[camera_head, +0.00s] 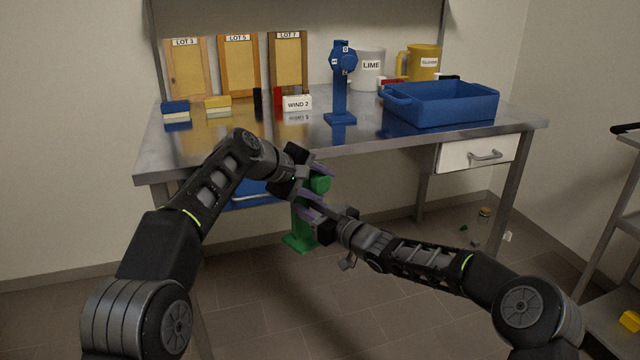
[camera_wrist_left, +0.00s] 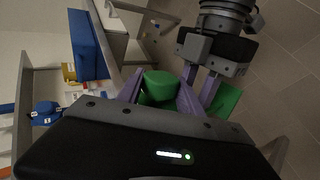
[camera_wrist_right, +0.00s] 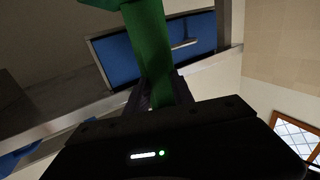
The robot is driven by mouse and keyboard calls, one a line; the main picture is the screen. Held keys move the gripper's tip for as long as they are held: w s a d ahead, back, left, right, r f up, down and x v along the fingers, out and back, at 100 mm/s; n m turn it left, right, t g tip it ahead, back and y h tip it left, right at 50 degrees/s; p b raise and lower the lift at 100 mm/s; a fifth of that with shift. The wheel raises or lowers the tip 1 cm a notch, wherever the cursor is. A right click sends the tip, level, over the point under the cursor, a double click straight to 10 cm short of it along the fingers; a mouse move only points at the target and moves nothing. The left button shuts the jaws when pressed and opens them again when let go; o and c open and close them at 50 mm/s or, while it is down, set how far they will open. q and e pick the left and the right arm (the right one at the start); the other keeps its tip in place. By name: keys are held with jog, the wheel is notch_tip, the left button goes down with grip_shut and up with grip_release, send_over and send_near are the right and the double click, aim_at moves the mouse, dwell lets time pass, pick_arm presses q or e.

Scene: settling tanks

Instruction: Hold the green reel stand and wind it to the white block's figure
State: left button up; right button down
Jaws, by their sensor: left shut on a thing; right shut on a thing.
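The green reel stand (camera_head: 299,241) is held in the air in front of the table, upright, base down. My left gripper (camera_head: 319,180) is shut on its round green top part, which also shows between the fingers in the left wrist view (camera_wrist_left: 160,86). My right gripper (camera_head: 309,208) is shut on its post, lower down; the green post also fills the middle of the right wrist view (camera_wrist_right: 148,45). The white block (camera_head: 297,103) on the table reads "WIND 2". Any marks on the green stand's reel are hidden by my left gripper.
A blue reel stand (camera_head: 340,100) stands on the steel table (camera_head: 245,140). A blue tray (camera_head: 445,105), a white LIME mug (camera_head: 370,70), a yellow mug (camera_head: 424,62), LOT boards (camera_head: 238,65) and small coloured blocks stand there too. A trolley (camera_head: 610,215) is at right.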

pick_arm(q)
jog(key=shift+d+r, duration=0.1)
jog(key=o, duration=1.4)
jog(key=shift+c, duration=0.2)
jog(key=v, duration=1.2)
